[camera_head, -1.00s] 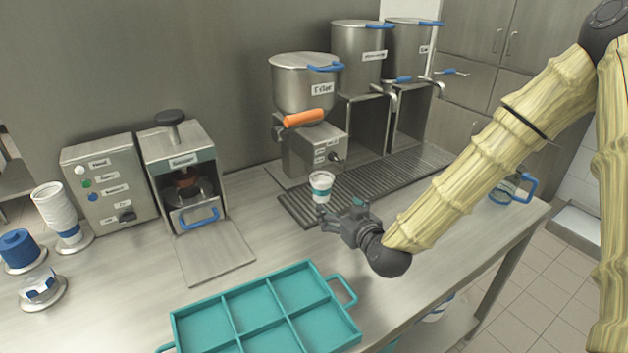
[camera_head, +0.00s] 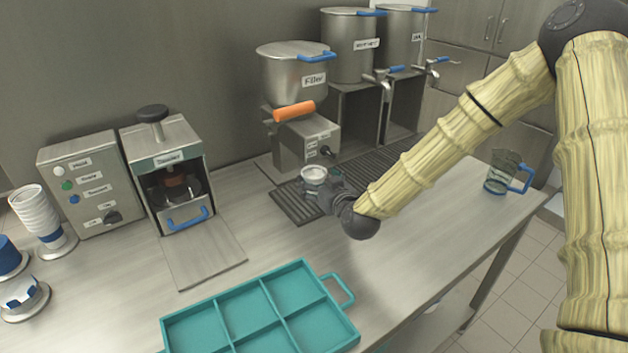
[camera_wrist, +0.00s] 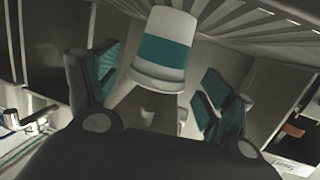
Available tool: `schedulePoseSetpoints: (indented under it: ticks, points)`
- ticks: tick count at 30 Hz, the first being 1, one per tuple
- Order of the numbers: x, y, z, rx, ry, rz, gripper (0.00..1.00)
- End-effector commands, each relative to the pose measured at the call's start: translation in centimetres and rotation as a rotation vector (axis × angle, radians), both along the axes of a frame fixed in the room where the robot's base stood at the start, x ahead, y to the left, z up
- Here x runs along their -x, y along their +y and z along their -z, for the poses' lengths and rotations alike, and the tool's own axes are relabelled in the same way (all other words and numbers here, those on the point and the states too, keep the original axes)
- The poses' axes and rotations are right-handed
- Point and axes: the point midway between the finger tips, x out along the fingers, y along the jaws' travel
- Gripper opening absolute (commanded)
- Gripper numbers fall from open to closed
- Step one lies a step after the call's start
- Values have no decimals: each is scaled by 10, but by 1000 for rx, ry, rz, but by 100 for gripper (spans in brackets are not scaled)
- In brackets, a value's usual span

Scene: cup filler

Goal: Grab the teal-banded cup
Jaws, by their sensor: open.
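The teal-banded cup (camera_wrist: 166,50) is white with a teal band. In the wrist view it is just beyond and between the two spread fingers of my gripper (camera_wrist: 160,85), which have teal pads. In the head view the cup (camera_head: 313,174) stands on the dark drip grate below the filler, and my gripper (camera_head: 322,190) is right at it, from the front right. The gripper is open. The gripper hides the lower part of the cup in the head view.
The filler (camera_head: 300,80) with its orange handle stands behind the cup. A teal divided tray (camera_head: 250,290) lies at the front. The sealer (camera_head: 170,165) and stacked cups (camera_head: 35,210) are at left. A glass jug (camera_head: 500,175) stands at right.

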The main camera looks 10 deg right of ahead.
Motion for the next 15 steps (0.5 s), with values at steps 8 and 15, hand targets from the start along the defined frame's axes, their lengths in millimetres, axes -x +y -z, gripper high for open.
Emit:
schedulePoseSetpoints:
  ticks: [8,15]
  points:
    - [-30,4,7,0,1,0,81]
    - [-36,6,9,0,1,-1,81]
